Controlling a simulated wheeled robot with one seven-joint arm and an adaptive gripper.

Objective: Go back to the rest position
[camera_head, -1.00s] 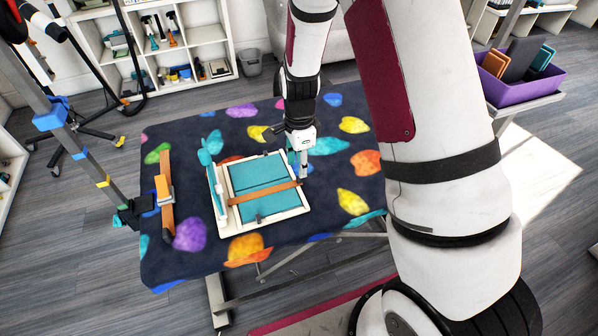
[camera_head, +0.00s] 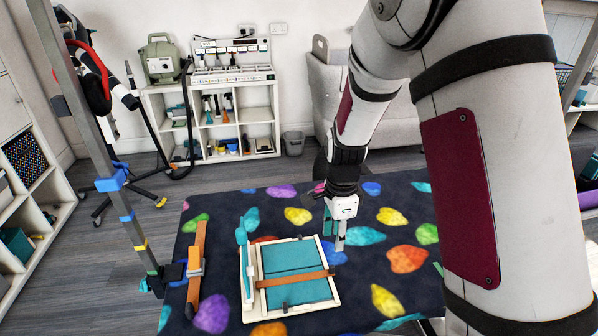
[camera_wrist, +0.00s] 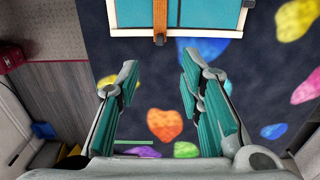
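My gripper (camera_head: 340,236) hangs over the grooming table (camera_head: 375,195), just right of a cream-framed teal tray (camera_head: 333,297). In the wrist view my gripper (camera_wrist: 156,75) has its two teal-padded fingers spread apart, with nothing between them. An orange-brown strap (camera_head: 297,280) lies across the teal surface of the tray. Its end (camera_wrist: 160,24) shows in the wrist view beyond the fingertips, apart from them. The tabletop is dark with bright coloured patches.
An orange-brown bar with a clip (camera_head: 196,268) lies at the table's left edge. A metal post (camera_head: 120,190) with blue clamps stands beside it. Shelves (camera_head: 200,122), a grey bin (camera_head: 293,142) and a grey sofa (camera_head: 395,130) stand behind. The table's right part looks clear.

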